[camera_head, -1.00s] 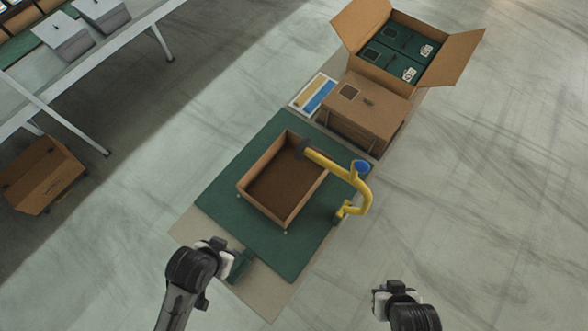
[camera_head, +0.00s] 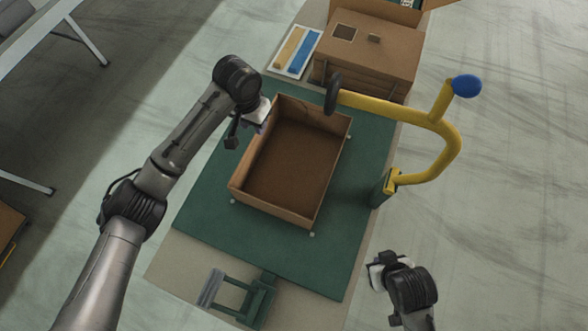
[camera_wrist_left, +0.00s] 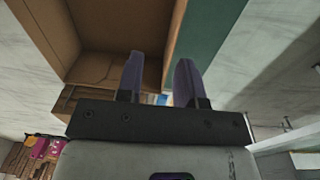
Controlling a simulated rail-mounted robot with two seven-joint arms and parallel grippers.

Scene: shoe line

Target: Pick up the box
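The open, empty brown box (camera_head: 290,165) stands upright on the green mat (camera_head: 205,215) in the head view. My left gripper (camera_head: 260,122) is at the box's left wall, near its far corner. In the left wrist view, its two purple fingers (camera_wrist_left: 160,80) stand apart. The wall of the box (camera_wrist_left: 168,45) shows between them, inner side left and green mat right; I cannot tell whether they touch it. My right gripper (camera_head: 376,274) is low at the right, away from the box; its fingers are too unclear to judge.
A yellow bent tube (camera_head: 450,135) with a blue knob (camera_head: 466,86) and dark end pad (camera_head: 333,92) rises close to the box's right side. A closed brown carton (camera_head: 365,50) and a tray with yellow and blue strips (camera_head: 292,50) stand behind. A green stand (camera_head: 255,300) is in front.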

